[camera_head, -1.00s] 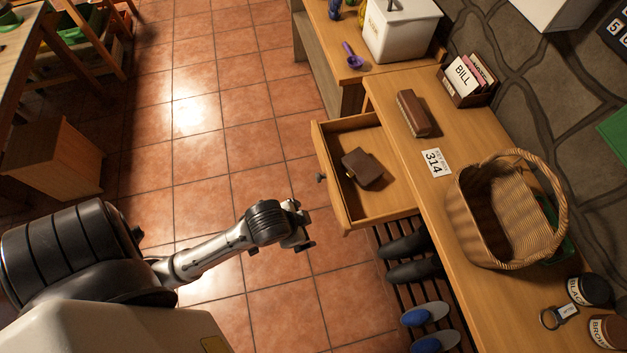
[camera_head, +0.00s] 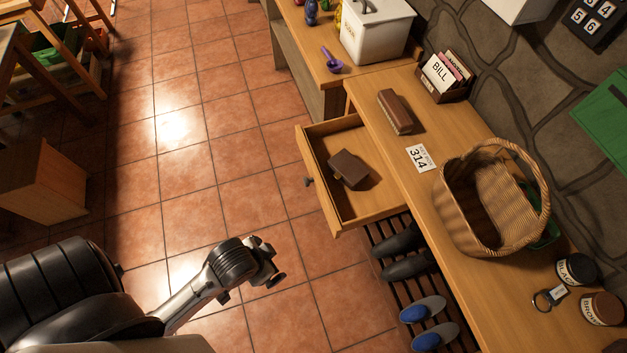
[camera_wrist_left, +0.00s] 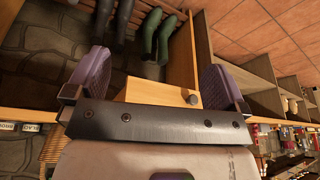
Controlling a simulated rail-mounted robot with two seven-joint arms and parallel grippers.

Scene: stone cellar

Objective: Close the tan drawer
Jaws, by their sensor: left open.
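The tan drawer (camera_head: 352,208) stands pulled out of the wooden bench, with a small dark brown case lying inside (camera_head: 348,168). Its dark round knob (camera_head: 308,181) is on the front panel, which faces left. My left gripper (camera_head: 268,263) is in front of and below the drawer front in the head view, apart from it and empty. In the left wrist view, the open jaws (camera_wrist_left: 155,85) show purple pads at both sides. The drawer front (camera_wrist_left: 150,90) and knob (camera_wrist_left: 193,100) appear between them, partly hidden by the gripper body. My right gripper is not in view.
On the bench top are a brush (camera_head: 395,110), a card reading 314 (camera_head: 420,158), a letter holder (camera_head: 444,78) and a wicker basket (camera_head: 470,215). Shoes stand on a slatted rack (camera_head: 375,235) beneath. The tiled floor left of the drawer is clear.

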